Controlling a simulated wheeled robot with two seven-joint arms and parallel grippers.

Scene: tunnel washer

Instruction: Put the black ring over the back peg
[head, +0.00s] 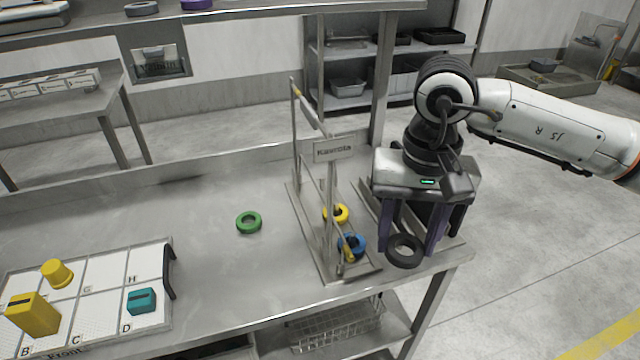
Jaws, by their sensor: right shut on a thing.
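The black ring (404,264) is held between the fingers of my right gripper (408,246), beyond the right side of the rack and near the table's right end. The gripper is shut on it. The metal rack (328,190) with a "Kasrota" sign stands on the table, left of the gripper. A yellow ring (341,219) and a blue ring (359,247) are low at the rack, the blue one nearer to me. The pegs are small and partly hidden, so I cannot tell the back peg clearly. My left gripper is not in view.
A green ring (248,231) lies on the table left of the rack. A white lettered board (100,270) at the left bears a yellow block (33,315), a yellow cup-like piece (57,273) and a teal block (141,300). The rack's upright posts stand beside the gripper.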

